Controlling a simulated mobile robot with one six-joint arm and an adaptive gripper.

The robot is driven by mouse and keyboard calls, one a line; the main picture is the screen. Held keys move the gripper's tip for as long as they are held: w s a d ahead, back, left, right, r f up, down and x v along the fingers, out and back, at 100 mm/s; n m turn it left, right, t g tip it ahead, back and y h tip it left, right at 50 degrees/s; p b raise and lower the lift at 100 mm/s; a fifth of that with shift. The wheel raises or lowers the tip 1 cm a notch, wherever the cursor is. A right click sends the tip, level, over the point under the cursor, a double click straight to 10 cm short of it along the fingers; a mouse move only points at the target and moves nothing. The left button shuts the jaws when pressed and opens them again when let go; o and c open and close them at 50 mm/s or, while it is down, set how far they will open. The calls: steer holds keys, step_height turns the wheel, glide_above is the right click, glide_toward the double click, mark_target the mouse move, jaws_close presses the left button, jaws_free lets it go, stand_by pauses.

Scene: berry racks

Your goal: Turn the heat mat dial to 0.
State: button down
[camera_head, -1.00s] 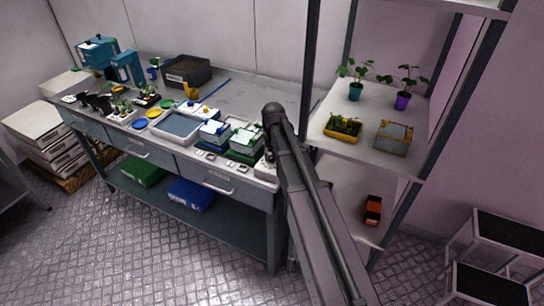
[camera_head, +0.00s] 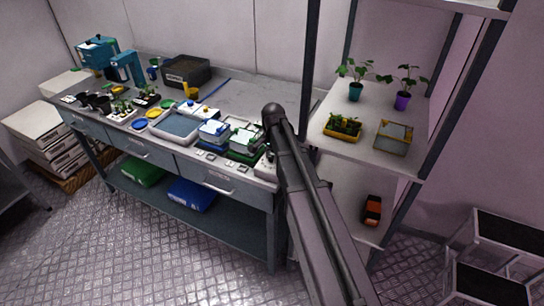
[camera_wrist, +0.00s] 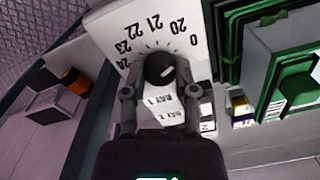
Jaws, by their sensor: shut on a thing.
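The heat mat dial (camera_wrist: 160,70) is a round black knob on a white panel (camera_wrist: 112,32) in the wrist view. The panel's scale reads 0 and 20 to 24, upside down here, with 0 at the right end. A small light mark shows on the knob, but I cannot tell which number it points to. My gripper (camera_wrist: 159,72) has one finger on each side of the knob and is shut on it. In the head view my arm hides the gripper and dial; a white box edge (camera_head: 264,171) shows beside the arm at the bench's right end.
Green-edged trays (camera_wrist: 262,50) stand close to the right of the panel in the wrist view. In the head view the bench (camera_head: 245,92) holds pots, trays and boxes. A shelf rack (camera_head: 400,165) with plants stands close on my arm's right.

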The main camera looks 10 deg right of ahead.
steer(key=shift+m, duration=1.2)
steer(key=shift+s, duration=0.1)
steer(key=shift+c, duration=2)
jaws_free()
steer(key=shift+n, duration=0.3)
